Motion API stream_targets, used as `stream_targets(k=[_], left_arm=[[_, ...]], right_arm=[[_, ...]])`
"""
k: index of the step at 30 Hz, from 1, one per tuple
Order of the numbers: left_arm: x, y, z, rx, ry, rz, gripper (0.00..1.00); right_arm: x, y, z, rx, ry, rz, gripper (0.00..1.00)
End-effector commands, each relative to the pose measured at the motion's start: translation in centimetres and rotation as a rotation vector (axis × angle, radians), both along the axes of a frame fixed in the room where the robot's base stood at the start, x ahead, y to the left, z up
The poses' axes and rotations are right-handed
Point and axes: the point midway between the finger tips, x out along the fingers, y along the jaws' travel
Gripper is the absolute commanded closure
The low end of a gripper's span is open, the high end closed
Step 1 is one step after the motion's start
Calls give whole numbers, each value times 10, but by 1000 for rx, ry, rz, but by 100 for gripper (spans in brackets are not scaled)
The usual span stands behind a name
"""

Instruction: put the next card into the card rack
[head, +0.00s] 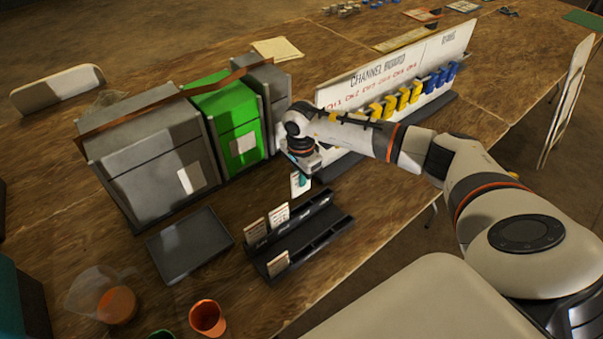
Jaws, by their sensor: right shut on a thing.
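The black card rack (318,237) stands on the wooden table in the middle of the head view. It has two rows; white cards stand upright in the back row (279,214) and (256,230), and one card stands in the front row (278,264). My right gripper (300,170) reaches in from the right and is shut on a white card (301,184), which hangs upright just above the back end of the rack. The fingertips are small and partly hidden by the wrist. My left gripper is out of view.
Grey boxes (150,160) and a green box (236,128) stand behind the rack. A channel board (345,88) with yellow and blue pieces is at back right. A dark tray (188,246), an orange cup (207,318) and a clear jug (100,295) are left of the rack.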

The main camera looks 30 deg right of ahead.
Motion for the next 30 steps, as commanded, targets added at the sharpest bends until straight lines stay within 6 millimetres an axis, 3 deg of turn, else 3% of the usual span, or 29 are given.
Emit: stream_targets(k=[30], left_arm=[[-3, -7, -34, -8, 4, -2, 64]], right_arm=[[0, 0, -61, 0, 0, 0, 100]])
